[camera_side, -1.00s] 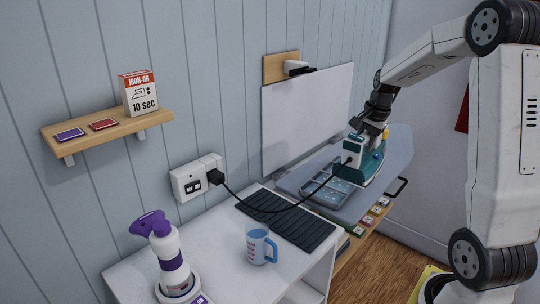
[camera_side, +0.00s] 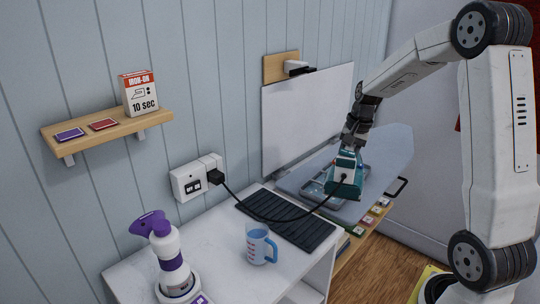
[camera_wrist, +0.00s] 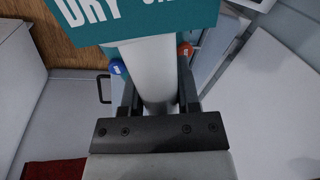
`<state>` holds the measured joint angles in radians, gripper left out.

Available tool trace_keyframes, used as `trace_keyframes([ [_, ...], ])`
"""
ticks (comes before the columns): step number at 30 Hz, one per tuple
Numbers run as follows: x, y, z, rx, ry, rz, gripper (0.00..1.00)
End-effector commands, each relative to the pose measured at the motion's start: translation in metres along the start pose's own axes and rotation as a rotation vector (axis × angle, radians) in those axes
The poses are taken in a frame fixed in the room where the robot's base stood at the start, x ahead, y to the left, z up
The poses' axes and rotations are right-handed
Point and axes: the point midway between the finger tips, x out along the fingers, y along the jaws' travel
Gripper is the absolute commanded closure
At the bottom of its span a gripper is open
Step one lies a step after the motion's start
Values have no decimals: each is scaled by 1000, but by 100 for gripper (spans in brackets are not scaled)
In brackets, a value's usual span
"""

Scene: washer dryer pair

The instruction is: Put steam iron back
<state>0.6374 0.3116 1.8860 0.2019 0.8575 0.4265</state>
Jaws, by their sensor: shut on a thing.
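The steam iron (camera_side: 345,176) is teal and white, with a black cord running from its rear to the wall socket. My gripper (camera_side: 352,146) is above it and shut on its handle. In the wrist view the white handle (camera_wrist: 155,75) lies between the two dark fingers of my gripper (camera_wrist: 158,100), with a teal panel reading "DRY" (camera_wrist: 125,15) beyond. In the side view the iron is over the near-left part of the grey ironing board (camera_side: 385,150), at a pale tray-like rest (camera_side: 302,183). I cannot tell whether its sole touches the rest.
A black ribbed mat (camera_side: 290,218), a blue measuring cup (camera_side: 258,243) and a purple-white spray bottle (camera_side: 168,252) stand on the white top. The cord hangs across the mat from the socket (camera_side: 190,182). A white panel (camera_side: 308,118) stands behind. The board's right part is clear.

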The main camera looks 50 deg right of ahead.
Motion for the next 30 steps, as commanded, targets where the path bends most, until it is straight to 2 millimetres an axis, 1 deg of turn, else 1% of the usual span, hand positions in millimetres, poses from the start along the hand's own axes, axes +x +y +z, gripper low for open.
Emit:
trace_keyframes([
  [1, 5, -7, 6, -60, -8, 0, 100],
  [3, 14, -14, 15, -144, -23, 2, 100],
  [15, 61, -48, 74, -625, -115, 4, 100],
  [24, 91, -63, 119, -962, -181, -6, 100],
  [30, 103, -68, 138, -1108, -208, -13, 100],
])
